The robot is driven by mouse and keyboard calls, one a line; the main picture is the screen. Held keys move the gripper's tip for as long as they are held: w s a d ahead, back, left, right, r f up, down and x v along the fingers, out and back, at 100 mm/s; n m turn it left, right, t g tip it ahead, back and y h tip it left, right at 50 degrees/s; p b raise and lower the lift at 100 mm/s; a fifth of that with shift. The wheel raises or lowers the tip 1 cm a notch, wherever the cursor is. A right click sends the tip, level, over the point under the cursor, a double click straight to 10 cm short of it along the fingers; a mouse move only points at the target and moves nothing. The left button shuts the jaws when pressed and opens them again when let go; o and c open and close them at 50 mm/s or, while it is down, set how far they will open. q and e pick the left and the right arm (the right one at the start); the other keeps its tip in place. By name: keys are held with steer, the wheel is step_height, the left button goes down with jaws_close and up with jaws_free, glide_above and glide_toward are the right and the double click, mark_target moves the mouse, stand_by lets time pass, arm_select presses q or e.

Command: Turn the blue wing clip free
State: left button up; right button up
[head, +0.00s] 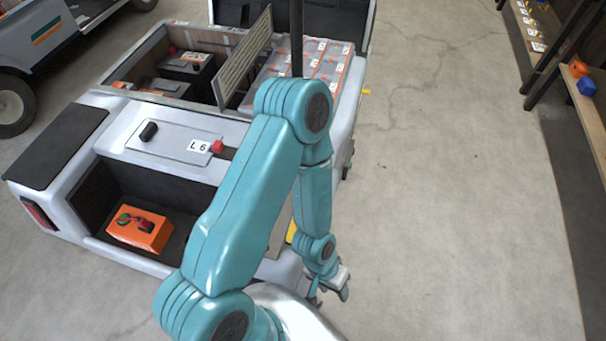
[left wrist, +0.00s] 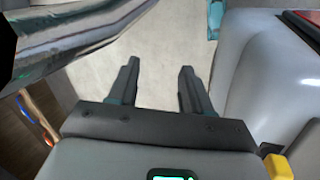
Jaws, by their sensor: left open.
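I cannot make out a blue wing clip on the cart (head: 120,140) in either view. My arm covers part of the cart's right side in the head view. My left gripper (head: 330,291) hangs low beside the cart's near right corner in the head view. In the left wrist view my left gripper (left wrist: 157,72) is open, with bare floor between its two dark fingers and nothing held. The pale cart body (left wrist: 265,75) stands to the right of the fingers there, apart from them. My right gripper is not in view.
The cart has a panel marked L6 with a red piece (head: 217,146) and a black knob (head: 149,131). An orange box (head: 140,230) lies in its recess. A small blue object (head: 587,86) sits on the right shelf. The floor (head: 450,200) right of the cart is clear.

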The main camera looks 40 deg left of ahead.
arm_select(q)
steer(key=w+a+r+n+g+h+b, duration=0.15)
steer(key=w+a+r+n, duration=0.55)
steer(key=w+a+n, duration=0.7)
steer(key=a+r+n+t+y, duration=0.1)
steer(key=a+r+n, duration=0.15)
steer(key=a, duration=0.35)
steer(key=a+r+n+t+b, duration=0.1)
steer(key=a+r+n, duration=0.1)
steer(key=a+r, duration=0.35)
steer(key=a+r+n+t+y, duration=0.1)
steer(key=a+r+n, duration=0.15)
steer(key=a, duration=0.55)
steer(key=shift+h, duration=0.25)
steer(key=x, duration=1.7)
steer(key=shift+w+a+b, duration=0.1)
steer(key=shift+w+b, duration=0.25)
